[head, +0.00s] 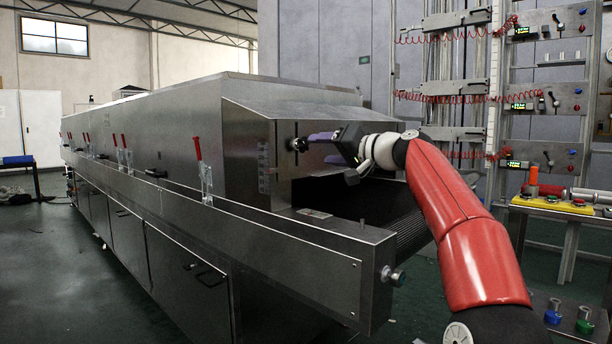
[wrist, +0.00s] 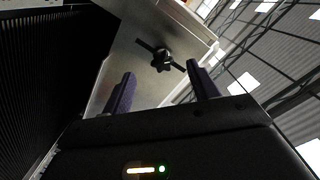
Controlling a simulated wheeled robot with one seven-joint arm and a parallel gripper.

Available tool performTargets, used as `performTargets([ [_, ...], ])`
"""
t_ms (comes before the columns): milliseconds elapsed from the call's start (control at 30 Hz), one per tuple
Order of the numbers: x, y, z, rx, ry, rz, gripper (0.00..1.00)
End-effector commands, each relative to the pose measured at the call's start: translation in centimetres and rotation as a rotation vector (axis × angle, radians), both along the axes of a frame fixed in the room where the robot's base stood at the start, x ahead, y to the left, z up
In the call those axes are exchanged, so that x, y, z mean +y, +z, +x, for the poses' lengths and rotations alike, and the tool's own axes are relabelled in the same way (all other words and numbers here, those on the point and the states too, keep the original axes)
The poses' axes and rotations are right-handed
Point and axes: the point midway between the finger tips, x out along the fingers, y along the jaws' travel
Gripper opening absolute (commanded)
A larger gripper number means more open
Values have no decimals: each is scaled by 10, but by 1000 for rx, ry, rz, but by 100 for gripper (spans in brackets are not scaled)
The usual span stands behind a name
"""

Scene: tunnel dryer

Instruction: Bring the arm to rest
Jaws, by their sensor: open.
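My gripper (head: 317,148) is at the outlet end of the steel tunnel dryer (head: 190,130), at the end of my red arm. Its two purple fingers are apart, with nothing between them. The fingers appear clear of the knob; the exact gap cannot be told.
The dark belt opening (head: 345,195) and the steel side rail (head: 270,240) lie below my gripper. A rack with red coiled hoses (head: 455,95) stands behind at right.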

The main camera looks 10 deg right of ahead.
Motion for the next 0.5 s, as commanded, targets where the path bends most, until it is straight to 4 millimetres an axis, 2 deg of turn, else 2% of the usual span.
performTargets([
  [67, 30, -2, -10, 46, 11, -64, 60],
  [167, 73, -22, -33, 139, 13, -190, 60],
  [200, 88, -32, -47, 180, 8, -249, 60],
  [267, 104, -50, -70, 242, -4, -337, 60],
  [400, 118, -93, -136, 372, -46, -520, 60],
  [467, 115, -111, -168, 423, -66, -589, 60],
  [500, 112, -123, -190, 453, -80, -631, 60],
])
